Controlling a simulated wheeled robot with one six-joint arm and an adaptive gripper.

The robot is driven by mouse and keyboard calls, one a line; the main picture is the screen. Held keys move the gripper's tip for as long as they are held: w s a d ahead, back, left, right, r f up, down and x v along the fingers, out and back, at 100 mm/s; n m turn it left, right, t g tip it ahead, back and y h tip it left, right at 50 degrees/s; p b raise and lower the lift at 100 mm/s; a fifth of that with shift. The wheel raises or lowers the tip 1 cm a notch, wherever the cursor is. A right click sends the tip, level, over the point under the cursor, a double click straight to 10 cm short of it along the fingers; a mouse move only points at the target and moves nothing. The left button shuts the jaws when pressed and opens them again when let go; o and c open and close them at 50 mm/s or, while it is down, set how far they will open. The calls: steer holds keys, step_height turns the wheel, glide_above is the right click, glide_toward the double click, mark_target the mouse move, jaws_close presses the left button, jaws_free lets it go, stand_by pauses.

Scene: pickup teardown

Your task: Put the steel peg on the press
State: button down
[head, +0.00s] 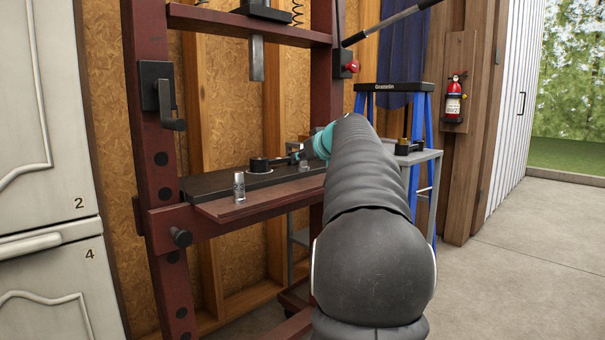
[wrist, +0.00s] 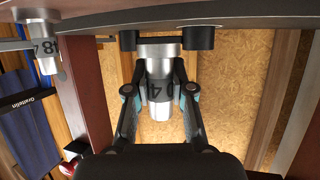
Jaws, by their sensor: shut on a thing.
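In the wrist view my gripper (wrist: 162,42) is shut on a steel peg (wrist: 159,85), a silver cylinder with a wider end and a dark marked band. In the head view my gripper (head: 294,157) is low over the press bed (head: 222,188), partly hidden by my arm. The held peg is hard to make out there. The press is a dark red frame (head: 158,200) with a steel ram (head: 257,58) above the bed. A dark round piece (head: 258,164) sits on the bed, left of my gripper.
Another silver peg (head: 239,187) stands on the front ledge of the press. A similar marked cylinder (wrist: 44,58) shows at the wrist view's left. A blue ladder (head: 427,150) and a grey stand (head: 428,157) are to the right. A long lever (head: 385,24) slants above my arm.

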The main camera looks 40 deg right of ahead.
mark_target(306, 170)
steer(key=shift+f+b, duration=0.45)
steer(key=shift+f, duration=1.45)
steer(key=shift+f+b, duration=0.25)
steer(key=shift+b, duration=0.05)
steer(key=c, duration=1)
jaws_free()
steer(key=shift+r, duration=0.2)
steer(key=shift+s+r+p, duration=0.1)
steer(key=shift+s+p, duration=0.1)
steer(key=shift+p, duration=0.1)
steer(key=v, duration=1.1)
steer(key=shift+s+r+b, duration=0.15)
steer(key=shift+s+b, duration=0.15)
steer(key=shift+b, duration=0.05)
